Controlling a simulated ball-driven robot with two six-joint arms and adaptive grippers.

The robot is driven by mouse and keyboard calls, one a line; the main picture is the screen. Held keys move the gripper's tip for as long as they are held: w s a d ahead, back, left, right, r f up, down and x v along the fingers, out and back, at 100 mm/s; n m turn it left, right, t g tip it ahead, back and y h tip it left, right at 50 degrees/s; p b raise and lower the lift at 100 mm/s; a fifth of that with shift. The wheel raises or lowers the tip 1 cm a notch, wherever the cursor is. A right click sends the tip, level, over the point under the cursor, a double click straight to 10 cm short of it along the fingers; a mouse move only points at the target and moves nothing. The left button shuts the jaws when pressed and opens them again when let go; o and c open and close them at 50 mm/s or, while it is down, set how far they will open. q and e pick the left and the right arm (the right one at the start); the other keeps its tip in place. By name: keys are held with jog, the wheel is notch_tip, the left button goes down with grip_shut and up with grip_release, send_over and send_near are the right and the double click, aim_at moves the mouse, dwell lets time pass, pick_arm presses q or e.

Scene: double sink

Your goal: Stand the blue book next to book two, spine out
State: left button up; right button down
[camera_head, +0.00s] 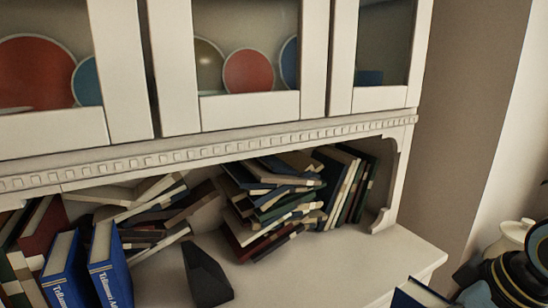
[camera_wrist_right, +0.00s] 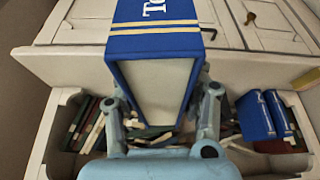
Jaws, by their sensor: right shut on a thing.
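My right gripper (camera_wrist_right: 160,98) is shut on a blue book (camera_wrist_right: 152,42) with gold bands and white lettering. Its pale page edges face the right wrist camera. A corner of the held book (camera_head: 418,294) shows at the bottom right of the head view, in front of the shelf. Two more blue books with white lettering stand at the left of the shelf, a left one (camera_head: 63,272) and a right one (camera_head: 107,262), slightly apart and leaning. I cannot read a number on either. They also show at the right of the right wrist view (camera_wrist_right: 256,118). My left gripper is not in view.
A dark wedge-shaped object (camera_head: 206,276) stands right of the blue books, with a gap between. Piled books (camera_head: 270,200) and leaning books (camera_head: 345,185) lie behind. The white shelf top (camera_head: 300,272) is clear at front right. The cabinet's overhanging ledge (camera_head: 230,150) is above.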

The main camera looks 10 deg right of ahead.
notch_tip(320, 180, down, 13)
jog(key=b, duration=1)
jog(key=shift+s+r, duration=0.15)
jog(key=shift+r, duration=0.15)
